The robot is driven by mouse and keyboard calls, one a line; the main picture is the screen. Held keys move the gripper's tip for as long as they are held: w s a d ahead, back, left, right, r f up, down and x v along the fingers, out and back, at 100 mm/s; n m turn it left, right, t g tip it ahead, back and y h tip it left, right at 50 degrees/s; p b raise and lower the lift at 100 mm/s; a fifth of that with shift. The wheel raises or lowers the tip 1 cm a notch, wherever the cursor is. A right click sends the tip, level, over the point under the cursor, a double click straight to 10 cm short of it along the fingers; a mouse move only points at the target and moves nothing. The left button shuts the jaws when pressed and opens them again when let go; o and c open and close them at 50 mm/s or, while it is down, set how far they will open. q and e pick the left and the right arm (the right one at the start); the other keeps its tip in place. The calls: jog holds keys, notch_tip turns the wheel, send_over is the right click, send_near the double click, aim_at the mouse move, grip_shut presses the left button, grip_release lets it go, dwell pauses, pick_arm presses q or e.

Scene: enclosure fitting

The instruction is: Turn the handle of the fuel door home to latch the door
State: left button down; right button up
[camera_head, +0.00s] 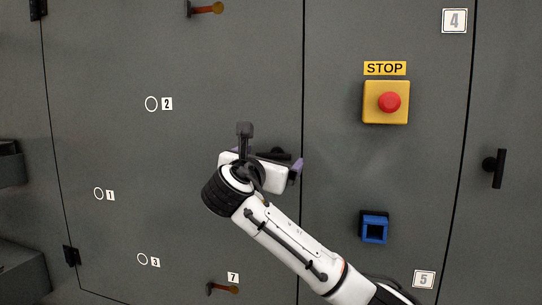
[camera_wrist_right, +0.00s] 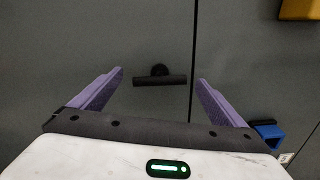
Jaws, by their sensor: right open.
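The large grey door (camera_head: 130,230) fills the left of the head view. Its black bar handle (camera_wrist_right: 160,80) lies horizontal near the door's right edge in the right wrist view. In the head view the handle (camera_head: 272,153) is partly hidden behind my right gripper. My right gripper (camera_head: 267,160) is open in front of the handle. In the wrist view its purple fingers stand apart, one to each side of the bar, and nothing is held. I cannot tell how far the fingertips are from the handle. My left gripper is not in view.
A yellow box with a red STOP button (camera_head: 389,102) and a blue square fitting (camera_head: 374,228) are on the panel to the right. Another black handle (camera_head: 498,168) stands vertical at far right.

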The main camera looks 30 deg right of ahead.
jog(key=shift+w+d, duration=0.15)
jog(key=shift+d, duration=0.05)
jog(key=shift+c, duration=0.3)
jog(key=c, duration=1)
